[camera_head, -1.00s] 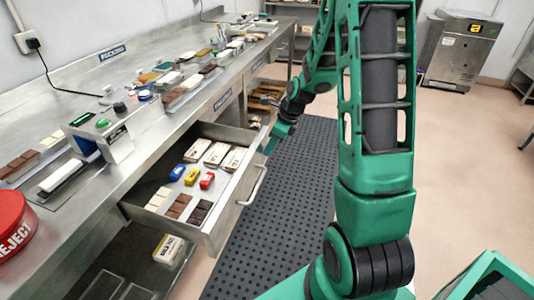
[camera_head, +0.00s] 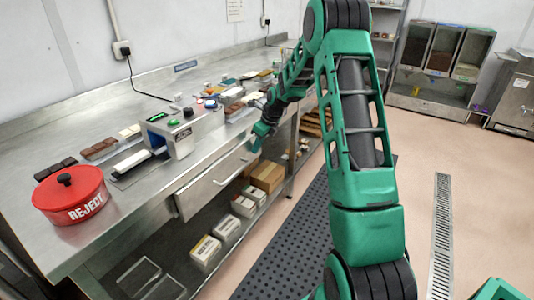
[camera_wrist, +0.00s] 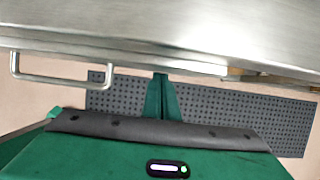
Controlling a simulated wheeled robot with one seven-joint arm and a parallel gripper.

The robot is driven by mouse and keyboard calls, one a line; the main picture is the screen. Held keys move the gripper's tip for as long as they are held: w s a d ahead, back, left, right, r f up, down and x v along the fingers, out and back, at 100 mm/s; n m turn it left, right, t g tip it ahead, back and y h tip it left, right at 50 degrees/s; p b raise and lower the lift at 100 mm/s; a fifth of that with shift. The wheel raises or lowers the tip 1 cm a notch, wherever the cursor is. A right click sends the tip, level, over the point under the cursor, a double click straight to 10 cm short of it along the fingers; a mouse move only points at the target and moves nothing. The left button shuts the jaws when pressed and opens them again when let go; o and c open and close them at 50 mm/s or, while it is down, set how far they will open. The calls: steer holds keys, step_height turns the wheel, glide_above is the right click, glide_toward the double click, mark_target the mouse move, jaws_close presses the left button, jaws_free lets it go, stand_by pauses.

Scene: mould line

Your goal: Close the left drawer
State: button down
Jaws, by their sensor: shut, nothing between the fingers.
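The left drawer (camera_head: 207,192) is a steel drawer under the workbench, with a bar handle (camera_head: 236,171) on its front. In the head view its front lies about in line with the bench's front edge, and its contents are hidden. I cannot tell whether a small gap is left. My gripper (camera_head: 256,146) is at the right end of the drawer front, close to it; contact is not clear. In the wrist view my gripper (camera_wrist: 160,92) is shut and empty, and the handle (camera_wrist: 62,80) is to its left, apart from it.
The steel workbench (camera_head: 125,190) carries a red reject pot (camera_head: 72,195), a checking device (camera_head: 172,132) and several chocolate bars. Boxes (camera_head: 206,250) stand on the shelf below. A black perforated mat (camera_head: 285,245) lies on the floor along the bench. Open floor is to the right.

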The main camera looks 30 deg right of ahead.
mark_target(249, 143)
steer(key=shift+w+a, duration=0.3)
steer(key=shift+w, duration=0.35)
steer(key=shift+w+a, duration=0.3)
steer(key=shift+w, duration=0.3)
steer(key=shift+w+a+r, duration=0.25)
steer(key=shift+w+a, duration=0.15)
steer(key=s+d+r, duration=0.5)
steer(key=s+r, duration=0.3)
steer(key=r, duration=0.1)
steer(key=s+a+r+n+g+h, duration=0.1)
steer(key=s+r+n, duration=0.25)
steer(key=s, duration=0.35)
steer(key=s+a+r+n+g+h, duration=0.1)
steer(key=s+r+n, duration=0.1)
steer(key=s+n, duration=0.3)
steer(key=s+a+n+g, duration=0.1)
steer(key=s+a+n, duration=0.2)
steer(key=s+n, duration=0.5)
steer(key=s+a+n+g, duration=0.1)
steer(key=s+a+n, duration=0.2)
steer(key=s, duration=2.2)
steer(key=n, duration=0.5)
steer(key=shift+s+r, duration=0.35)
steer(key=shift+s, duration=0.05)
